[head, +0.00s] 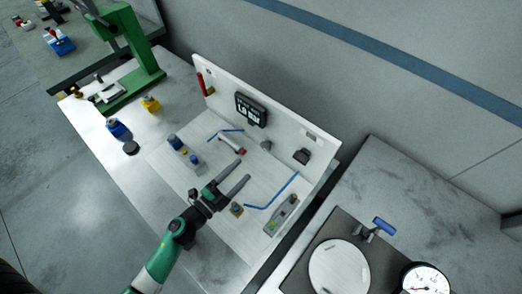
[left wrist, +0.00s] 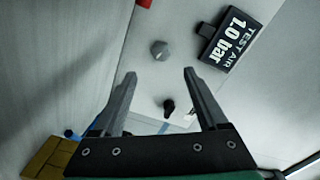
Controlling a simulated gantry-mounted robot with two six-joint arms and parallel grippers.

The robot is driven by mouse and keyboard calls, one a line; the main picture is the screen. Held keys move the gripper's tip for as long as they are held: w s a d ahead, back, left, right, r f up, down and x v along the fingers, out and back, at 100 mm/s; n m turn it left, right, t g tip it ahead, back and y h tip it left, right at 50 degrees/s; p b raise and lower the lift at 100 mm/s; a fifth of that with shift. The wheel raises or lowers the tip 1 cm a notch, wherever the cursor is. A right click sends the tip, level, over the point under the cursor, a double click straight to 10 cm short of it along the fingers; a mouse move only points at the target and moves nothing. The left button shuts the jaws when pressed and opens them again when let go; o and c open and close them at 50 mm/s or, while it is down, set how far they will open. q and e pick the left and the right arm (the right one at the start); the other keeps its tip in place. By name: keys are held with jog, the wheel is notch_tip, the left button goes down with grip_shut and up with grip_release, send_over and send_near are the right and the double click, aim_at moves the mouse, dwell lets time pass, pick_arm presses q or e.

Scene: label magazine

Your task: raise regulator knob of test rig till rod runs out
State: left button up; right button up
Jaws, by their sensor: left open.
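The test rig is a white plate with an upright back panel (head: 222,88). Its display (head: 251,109) reads 1.0 bar, more clearly in the left wrist view (left wrist: 229,39). A blue-topped knob (head: 174,142) and a smaller blue one (head: 194,160) stand on the plate's left; I cannot tell for sure which is the regulator knob. A pale cylinder (head: 231,143) with a reddish end lies behind them; no long rod shows out of it. My left gripper (head: 243,170) is open and empty over the plate. In the left wrist view a grey knob-like part (left wrist: 160,50) shows beyond its fingers (left wrist: 159,73).
Blue tubes (head: 271,196) run over the plate. A dark block (head: 302,156) sits by the panel and a grey fitting (head: 283,213) at the right. A green press (head: 138,55) stands at the left. A dial gauge (head: 427,281) is on the right bench.

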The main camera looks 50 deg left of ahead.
aim_at(264, 148)
pick_arm(q)
jog(key=w, duration=0.3)
jog(key=w+b, duration=0.1)
jog(key=w, duration=0.3)
jog(key=w+a, duration=0.1)
jog(key=w, duration=0.2)
jog(key=shift+w, duration=0.35)
jog(key=shift+r, duration=0.1)
grip_shut()
